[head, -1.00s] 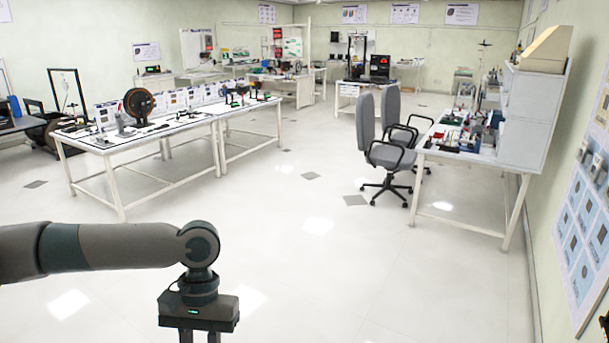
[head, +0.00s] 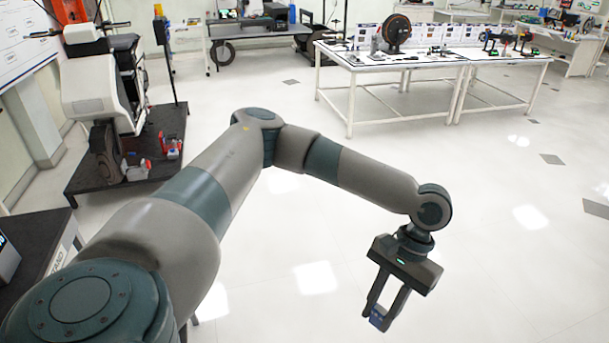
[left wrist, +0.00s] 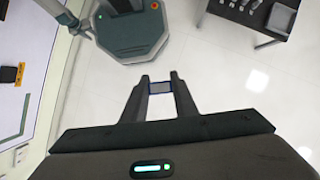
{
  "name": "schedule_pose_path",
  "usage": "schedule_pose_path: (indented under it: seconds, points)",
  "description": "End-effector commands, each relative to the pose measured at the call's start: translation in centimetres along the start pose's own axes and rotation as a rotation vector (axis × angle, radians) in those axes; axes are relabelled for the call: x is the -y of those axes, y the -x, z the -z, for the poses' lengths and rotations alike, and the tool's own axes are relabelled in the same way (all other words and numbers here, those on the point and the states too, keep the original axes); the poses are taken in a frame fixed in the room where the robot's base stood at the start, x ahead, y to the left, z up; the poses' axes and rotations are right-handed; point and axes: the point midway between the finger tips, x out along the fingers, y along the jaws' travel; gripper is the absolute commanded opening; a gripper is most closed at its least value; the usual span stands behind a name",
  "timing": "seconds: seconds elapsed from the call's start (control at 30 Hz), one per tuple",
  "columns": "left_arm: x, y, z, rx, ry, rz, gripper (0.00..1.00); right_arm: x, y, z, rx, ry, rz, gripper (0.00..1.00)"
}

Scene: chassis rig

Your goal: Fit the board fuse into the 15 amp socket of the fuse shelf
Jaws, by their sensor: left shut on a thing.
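My left gripper (head: 388,312) hangs at the lower right of the head view, pointing down over open floor. It is shut on a small blue piece, the board fuse (head: 378,317), held between the fingertips. In the left wrist view the same fuse (left wrist: 160,87) shows as a blue-edged block between the two finger ends (left wrist: 160,91). Its lower end touches nothing that I can see. I cannot make out the fuse shelf or its 15 amp socket in either view. My right gripper is not in view.
White workbenches (head: 440,62) with equipment stand at the back right. A black platform (head: 125,165) carrying a white and grey machine stands at the left. A dark-topped table edge (head: 40,240) is at the lower left. The floor between (head: 480,230) is clear.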

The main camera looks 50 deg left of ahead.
Motion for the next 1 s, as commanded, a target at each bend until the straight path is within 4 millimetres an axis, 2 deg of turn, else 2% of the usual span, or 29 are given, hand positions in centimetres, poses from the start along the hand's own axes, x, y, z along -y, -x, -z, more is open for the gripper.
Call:
schedule_pose_path:
  seconds: [0.03, 0.2, 0.4, 0.6, 1.0]
  points:
    - [0.0, -1.5, 0.1, 0.007, 0.000, -0.002, 0.05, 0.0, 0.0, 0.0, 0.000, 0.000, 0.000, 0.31]
    - [0.0, -5.4, 0.5, 0.006, 0.002, -0.002, 0.05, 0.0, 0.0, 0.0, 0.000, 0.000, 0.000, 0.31]
    - [0.0, -8.3, 0.6, 0.003, 0.007, -0.003, 0.05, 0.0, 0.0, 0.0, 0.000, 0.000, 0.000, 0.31]
    - [0.1, -9.0, 0.7, -0.001, 0.009, -0.002, 0.05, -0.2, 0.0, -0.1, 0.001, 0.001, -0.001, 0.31]
    - [0.1, -8.3, 0.6, -0.002, 0.008, -0.002, 0.05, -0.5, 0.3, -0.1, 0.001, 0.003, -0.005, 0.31]
